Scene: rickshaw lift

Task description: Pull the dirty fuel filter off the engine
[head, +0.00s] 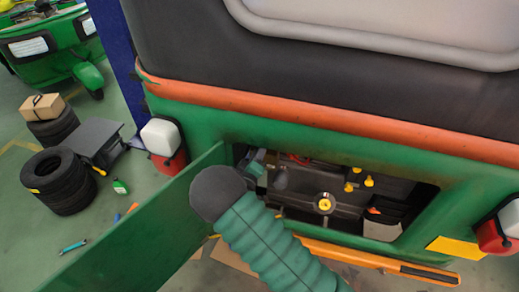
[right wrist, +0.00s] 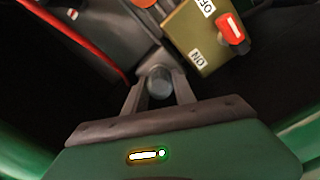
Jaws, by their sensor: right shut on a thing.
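In the right wrist view my right gripper (right wrist: 158,92) is shut on a small grey round-ended cylinder (right wrist: 159,78), which looks like the dirty fuel filter. Both fingers touch its sides. I cannot tell whether it is still seated on the engine. In the head view my right arm, in a teal sleeve, reaches up to the left part of the open engine bay. Its dark wrist hides most of the gripper and the filter there. The dark engine (head: 322,200) with yellow caps shows to the right of the wrist. My left gripper is not in view.
An olive box with a red switch (right wrist: 232,28), marked ON and OFF, sits close beyond the gripper. A red cable (right wrist: 85,45) runs at left. The open green door (head: 140,225) stands left of my arm. Tyres (head: 58,182) stand on the floor at left.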

